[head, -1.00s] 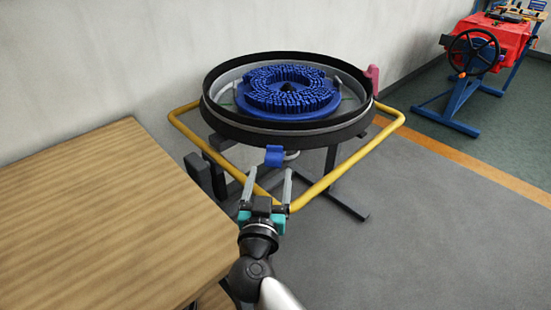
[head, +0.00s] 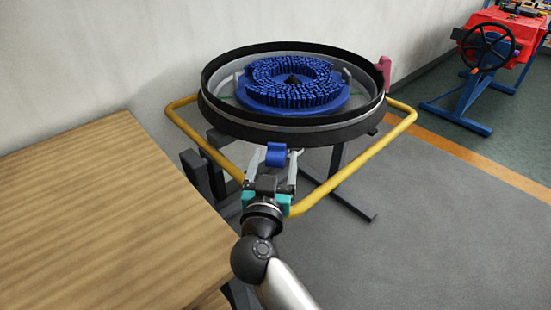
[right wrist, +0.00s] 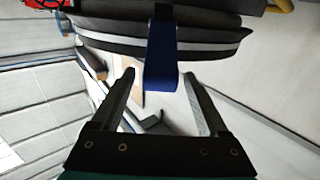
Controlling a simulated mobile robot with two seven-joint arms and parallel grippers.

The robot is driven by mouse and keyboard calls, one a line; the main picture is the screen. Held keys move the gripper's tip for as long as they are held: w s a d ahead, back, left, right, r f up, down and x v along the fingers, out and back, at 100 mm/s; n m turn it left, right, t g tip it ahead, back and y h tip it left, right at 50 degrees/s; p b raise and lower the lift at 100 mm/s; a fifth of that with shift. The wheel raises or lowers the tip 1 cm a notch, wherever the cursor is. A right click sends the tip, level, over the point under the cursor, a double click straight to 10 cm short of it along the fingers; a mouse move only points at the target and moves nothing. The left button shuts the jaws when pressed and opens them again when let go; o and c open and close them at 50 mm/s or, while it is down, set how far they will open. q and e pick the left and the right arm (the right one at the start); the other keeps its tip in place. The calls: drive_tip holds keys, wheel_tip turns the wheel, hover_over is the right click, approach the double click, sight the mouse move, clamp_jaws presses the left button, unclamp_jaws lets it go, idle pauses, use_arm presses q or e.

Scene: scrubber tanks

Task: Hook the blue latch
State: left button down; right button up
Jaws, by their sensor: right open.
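The blue latch (head: 276,154) hangs at the front rim of the round black scrubber tank (head: 228,122). In the right wrist view the latch (right wrist: 161,62) hangs down between the two fingers, with a gap on each side. My right gripper (head: 273,158) is open, its fingers on either side of the latch; in the right wrist view its fingertips (right wrist: 158,75) are level with the latch's lower part. No contact shows. The tank holds a ring of blue bristles (head: 292,82). My left gripper is not in view.
A yellow tube frame (head: 352,163) surrounds the tank. A wooden table (head: 100,215) stands close on the left. A pink piece (head: 384,66) sits at the tank's right rim. A red machine with a black wheel (head: 486,46) stands far right. The grey floor at right is clear.

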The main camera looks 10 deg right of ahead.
clamp_jaws()
idle(0.7)
idle(0.8)
